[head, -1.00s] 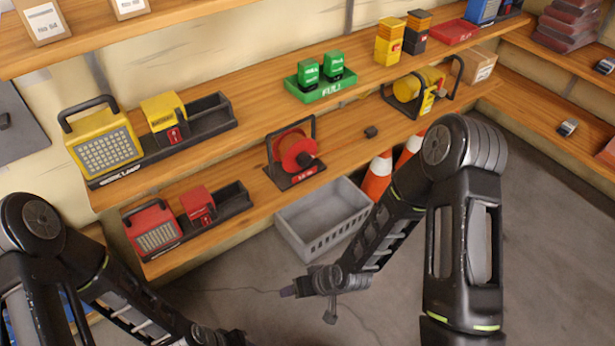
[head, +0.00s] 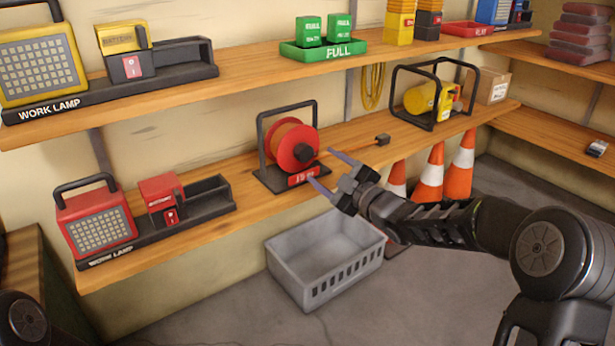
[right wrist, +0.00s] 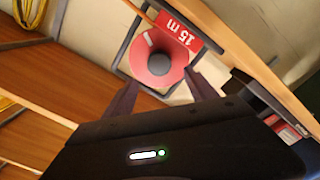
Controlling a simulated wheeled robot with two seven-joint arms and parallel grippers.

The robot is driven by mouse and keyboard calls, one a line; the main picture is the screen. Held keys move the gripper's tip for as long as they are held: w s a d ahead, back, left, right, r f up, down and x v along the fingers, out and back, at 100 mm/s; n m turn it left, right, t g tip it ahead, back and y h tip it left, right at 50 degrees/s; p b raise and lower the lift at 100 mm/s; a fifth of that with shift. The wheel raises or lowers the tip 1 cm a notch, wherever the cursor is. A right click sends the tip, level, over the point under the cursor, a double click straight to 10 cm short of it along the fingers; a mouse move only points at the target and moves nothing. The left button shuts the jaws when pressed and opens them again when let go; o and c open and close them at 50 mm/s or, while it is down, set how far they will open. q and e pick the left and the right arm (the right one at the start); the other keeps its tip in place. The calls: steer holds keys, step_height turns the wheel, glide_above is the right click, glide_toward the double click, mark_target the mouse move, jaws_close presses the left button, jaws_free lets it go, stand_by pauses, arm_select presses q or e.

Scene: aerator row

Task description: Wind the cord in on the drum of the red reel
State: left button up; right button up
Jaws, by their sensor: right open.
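The red reel (head: 292,146) stands on the lower shelf in a black frame with a red label, an orange-brown drum (head: 284,134) behind its red disc. A dark knob (head: 303,153) sits on the disc's face. The small dark plug (head: 382,139) lies on the shelf to the right of the reel. My right gripper (head: 332,172) is open and empty, just in front and to the right of the reel. In the right wrist view the reel's red disc (right wrist: 150,68) shows beyond and between the fingers (right wrist: 160,98), apart from them. My left gripper is outside the views.
A grey crate (head: 325,262) stands on the floor below the reel. Orange cones (head: 430,178) stand behind my right forearm. The upper shelf (head: 240,72) overhangs behind.

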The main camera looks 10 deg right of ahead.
mark_target(306, 154)
steer(key=shift+r, duration=0.1)
steer(key=b+x, duration=0.1)
steer(key=x, duration=0.6)
steer(key=shift+d+b, duration=0.1)
steer(key=shift+b, duration=0.25)
steer(key=shift+w, duration=0.4)
steer(key=shift+a, duration=0.2)
steer(key=c, duration=1.4)
